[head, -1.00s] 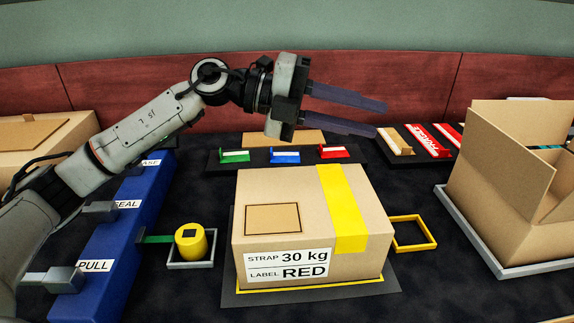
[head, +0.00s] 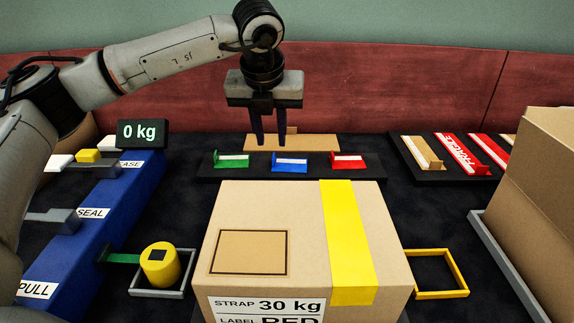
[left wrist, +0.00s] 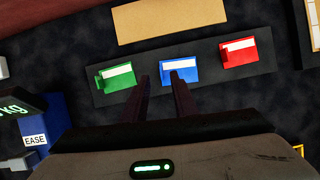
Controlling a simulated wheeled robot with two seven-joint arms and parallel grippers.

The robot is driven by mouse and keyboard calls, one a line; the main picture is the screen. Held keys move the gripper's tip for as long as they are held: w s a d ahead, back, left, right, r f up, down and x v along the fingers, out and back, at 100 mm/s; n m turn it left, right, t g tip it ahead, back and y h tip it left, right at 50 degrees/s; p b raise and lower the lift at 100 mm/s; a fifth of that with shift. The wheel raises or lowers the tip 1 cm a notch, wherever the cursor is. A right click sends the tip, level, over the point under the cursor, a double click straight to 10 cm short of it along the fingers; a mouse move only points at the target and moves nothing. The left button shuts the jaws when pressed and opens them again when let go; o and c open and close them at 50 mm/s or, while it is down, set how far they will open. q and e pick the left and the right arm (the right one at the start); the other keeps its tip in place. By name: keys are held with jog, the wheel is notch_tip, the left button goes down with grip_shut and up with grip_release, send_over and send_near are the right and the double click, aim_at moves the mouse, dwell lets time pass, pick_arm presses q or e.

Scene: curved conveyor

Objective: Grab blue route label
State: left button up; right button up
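The blue route label (head: 290,162) is a small blue piece with a white strip. It sits on a dark rack (head: 215,170) between a green label (head: 231,160) and a red label (head: 347,161). My left gripper (head: 269,138) points down over the rack, open and empty, its two dark fingers apart. In the left wrist view, the blue label (left wrist: 180,69) lies just beyond the right fingertip, and the gripper (left wrist: 158,84) points between the green and blue labels. I cannot tell its exact height. My right gripper is not in view.
A cardboard box (head: 300,235) with yellow tape stands in front of the rack; its print reads 30 kg and, partly cut off, label red. A blue console (head: 95,220) with a 0 kg display (head: 143,133) is at left. An open carton (head: 545,190) is at right.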

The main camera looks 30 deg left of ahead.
aim_at(274, 154)
pick_arm(q)
jog(key=b+x, duration=0.1)
jog(key=x, duration=0.4)
jog(key=shift+f, duration=0.35)
grip_shut()
